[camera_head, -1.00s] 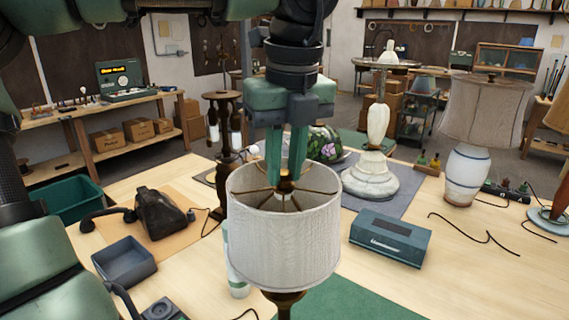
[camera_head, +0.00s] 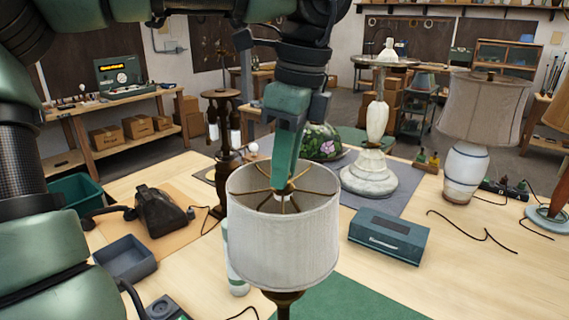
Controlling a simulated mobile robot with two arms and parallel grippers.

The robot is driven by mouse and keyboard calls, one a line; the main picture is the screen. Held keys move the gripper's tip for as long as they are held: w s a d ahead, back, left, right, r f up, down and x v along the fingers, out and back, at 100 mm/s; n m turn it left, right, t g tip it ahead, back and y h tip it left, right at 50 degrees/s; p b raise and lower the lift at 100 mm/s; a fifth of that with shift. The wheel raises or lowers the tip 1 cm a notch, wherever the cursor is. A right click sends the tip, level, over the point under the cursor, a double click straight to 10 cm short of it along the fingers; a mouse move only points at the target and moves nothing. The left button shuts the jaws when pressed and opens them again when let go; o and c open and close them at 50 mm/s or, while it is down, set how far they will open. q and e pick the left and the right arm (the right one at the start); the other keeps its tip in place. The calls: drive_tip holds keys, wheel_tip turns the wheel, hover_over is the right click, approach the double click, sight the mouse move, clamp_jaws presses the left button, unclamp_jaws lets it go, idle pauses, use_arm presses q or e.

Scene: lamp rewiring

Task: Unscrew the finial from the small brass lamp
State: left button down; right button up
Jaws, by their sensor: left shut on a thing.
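The small brass lamp stands upright at the front centre with a pale drum shade (camera_head: 283,240); a bit of its brass body (camera_head: 284,298) shows below. Thin brass spokes (camera_head: 261,191) meet at the middle of the shade's open top. My left gripper (camera_head: 282,186) points straight down over that middle, its green fingers shut at the hub. The finial is hidden between the fingertips. The gripper is turned so that one finger mostly covers the other. My right gripper does not show.
A green mat (camera_head: 345,301) lies under the lamp. A teal box (camera_head: 389,237) stands to the right, a grey tray (camera_head: 125,260) and a black telephone (camera_head: 162,212) to the left. A white-marble lamp (camera_head: 370,172) and a lamp with a white base (camera_head: 466,172) stand behind right.

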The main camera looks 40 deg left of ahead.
use_arm(q)
drive_tip(key=n, duration=0.3)
drive_tip(key=shift+r, duration=0.1)
drive_tip(key=n, duration=0.4)
drive_tip(key=shift+w+a+g+h+p, duration=0.1)
drive_tip(key=shift+g+h+p, duration=0.2)
drive_tip(key=shift+h+p, duration=0.1)
drive_tip(key=c, duration=1.2)
unclamp_jaws()
